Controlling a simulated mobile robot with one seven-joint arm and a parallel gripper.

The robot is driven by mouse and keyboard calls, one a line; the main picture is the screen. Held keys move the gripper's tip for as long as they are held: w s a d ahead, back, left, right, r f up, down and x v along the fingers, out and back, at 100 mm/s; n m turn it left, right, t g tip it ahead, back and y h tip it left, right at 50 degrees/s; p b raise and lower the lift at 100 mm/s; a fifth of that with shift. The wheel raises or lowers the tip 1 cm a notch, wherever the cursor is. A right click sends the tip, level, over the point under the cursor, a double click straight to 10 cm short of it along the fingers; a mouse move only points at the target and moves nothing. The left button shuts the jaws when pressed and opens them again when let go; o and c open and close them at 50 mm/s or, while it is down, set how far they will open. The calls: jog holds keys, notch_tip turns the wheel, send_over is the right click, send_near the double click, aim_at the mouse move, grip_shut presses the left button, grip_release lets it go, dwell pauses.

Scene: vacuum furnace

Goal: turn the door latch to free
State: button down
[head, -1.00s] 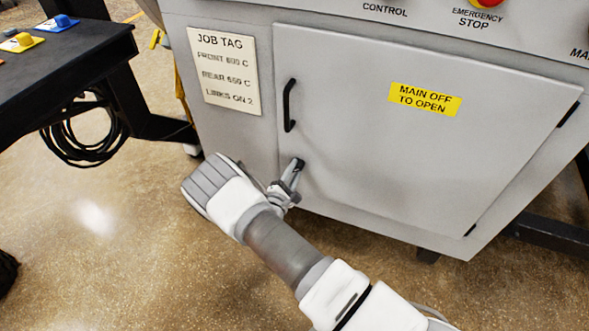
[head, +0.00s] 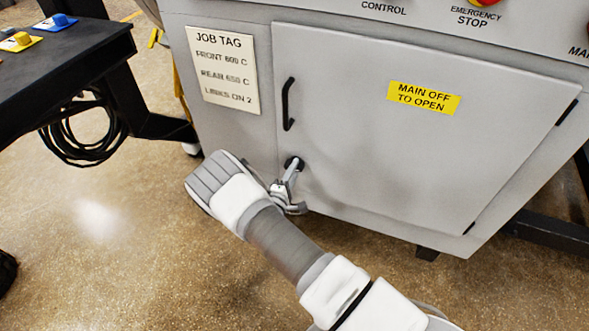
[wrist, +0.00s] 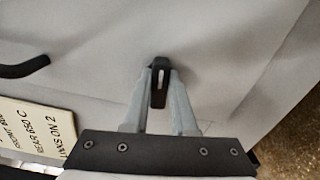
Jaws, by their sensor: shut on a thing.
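The door latch (head: 294,163) is a small black knob near the lower left edge of the grey cabinet door (head: 400,160), below the black door handle (head: 288,104). My gripper (head: 290,172) reaches it from below and is shut on it. In the wrist view the latch (wrist: 158,84) is a dark upright tab with a pale slot, between the two grey fingertips of my gripper (wrist: 160,75). The fingers hide part of the latch, and its exact turn is hard to tell in the head view. The door looks closed.
A yellow label (head: 424,98) on the door reads MAIN OFF TO OPEN. A job tag (head: 224,70) is left of the door. A black table (head: 90,55) stands at the left, with coiled cable (head: 85,140) below. Open floor lies in front of the cabinet.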

dwell(0.3)
jog(key=c, duration=0.7)
grip_release()
jog(key=shift+s, duration=0.1)
jog(key=p+v, duration=0.3)
jog(key=v, duration=1.4)
jog(key=shift+s+a, duration=0.1)
jog(key=shift+r, duration=0.1)
